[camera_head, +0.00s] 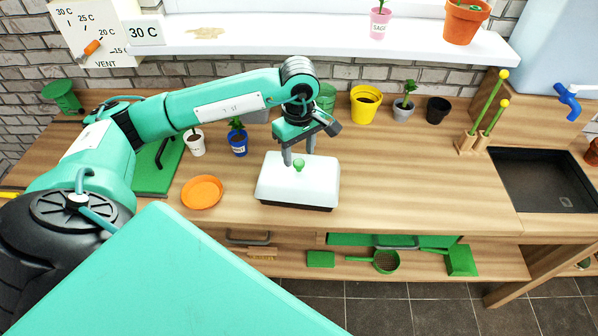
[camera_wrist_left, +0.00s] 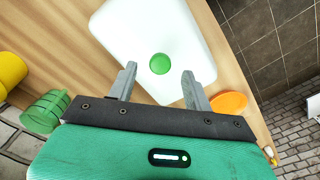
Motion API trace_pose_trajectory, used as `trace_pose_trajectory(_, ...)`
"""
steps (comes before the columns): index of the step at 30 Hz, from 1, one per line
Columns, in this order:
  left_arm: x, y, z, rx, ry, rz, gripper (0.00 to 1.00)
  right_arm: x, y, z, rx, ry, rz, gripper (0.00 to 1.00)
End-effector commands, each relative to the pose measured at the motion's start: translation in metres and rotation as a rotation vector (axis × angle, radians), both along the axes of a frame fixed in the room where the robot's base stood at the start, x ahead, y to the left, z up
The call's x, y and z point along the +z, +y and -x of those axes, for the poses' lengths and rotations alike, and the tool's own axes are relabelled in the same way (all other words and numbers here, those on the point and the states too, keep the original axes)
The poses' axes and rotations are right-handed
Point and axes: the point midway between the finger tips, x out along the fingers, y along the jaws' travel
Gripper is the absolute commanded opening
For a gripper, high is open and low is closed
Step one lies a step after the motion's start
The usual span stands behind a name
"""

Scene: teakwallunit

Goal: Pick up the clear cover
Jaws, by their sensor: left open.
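The clear cover (camera_head: 272,180) is a whitish, see-through lid with a green knob (camera_head: 299,164) on top. It sits over a dark tray (camera_head: 296,206) on the wooden bench. In the left wrist view the cover (camera_wrist_left: 130,30) and its round green knob (camera_wrist_left: 160,63) lie just beyond my fingertips. My left gripper (camera_head: 298,155) is open and points down just above the cover, with the knob between or just below its fingers. In the left wrist view the fingers (camera_wrist_left: 160,78) stand apart on both sides of the knob, not touching it. My right gripper is not in view.
An orange saucer (camera_head: 202,192) lies left of the cover. Behind stand a blue pot (camera_head: 238,144), a yellow pot (camera_head: 365,104), a grey pot (camera_head: 403,110) and a black pot (camera_head: 438,110). A dark sink (camera_head: 548,180) is at right. The bench right of the cover is clear.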

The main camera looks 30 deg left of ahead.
Motion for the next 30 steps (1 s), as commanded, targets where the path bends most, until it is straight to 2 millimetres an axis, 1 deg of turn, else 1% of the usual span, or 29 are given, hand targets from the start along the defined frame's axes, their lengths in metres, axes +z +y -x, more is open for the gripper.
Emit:
trace_pose_trajectory(1, -0.003, 0.0, 0.001, 0.001, 0.004, 0.0, 0.51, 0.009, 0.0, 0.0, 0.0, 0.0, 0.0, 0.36)
trace_pose_trajectory(3, -0.014, 0.0, 0.001, 0.0, 0.004, 0.0, 0.51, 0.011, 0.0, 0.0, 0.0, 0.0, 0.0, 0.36)
trace_pose_trajectory(6, -0.024, 0.0, 0.001, -0.001, 0.002, -0.001, 0.51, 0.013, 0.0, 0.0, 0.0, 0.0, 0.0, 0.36)
trace_pose_trajectory(9, -0.028, 0.0, 0.0, -0.001, -0.001, -0.002, 0.51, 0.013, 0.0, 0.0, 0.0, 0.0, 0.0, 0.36)
trace_pose_trajectory(14, -0.028, 0.0, 0.0, -0.001, -0.001, -0.002, 0.51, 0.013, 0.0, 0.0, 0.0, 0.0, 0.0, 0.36)
trace_pose_trajectory(15, -0.028, 0.0, 0.0, -0.001, -0.001, -0.002, 0.47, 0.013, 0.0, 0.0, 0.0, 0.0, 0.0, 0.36)
trace_pose_trajectory(17, -0.028, 0.0, 0.0, -0.001, -0.001, -0.002, 0.35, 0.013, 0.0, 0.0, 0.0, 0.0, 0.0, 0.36)
trace_pose_trajectory(18, -0.028, 0.0, 0.0, -0.001, -0.001, -0.002, 0.27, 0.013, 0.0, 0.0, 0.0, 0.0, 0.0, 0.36)
trace_pose_trajectory(22, -0.028, 0.0, 0.0, -0.001, -0.001, -0.002, 0.02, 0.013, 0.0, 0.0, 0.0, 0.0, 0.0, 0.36)
trace_pose_trajectory(23, -0.028, 0.0, 0.0, -0.001, -0.001, -0.002, 0.0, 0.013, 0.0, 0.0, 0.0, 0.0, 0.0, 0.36)
trace_pose_trajectory(30, -0.028, 0.0, 0.0, -0.001, -0.002, -0.002, 0.0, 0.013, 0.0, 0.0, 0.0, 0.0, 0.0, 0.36)
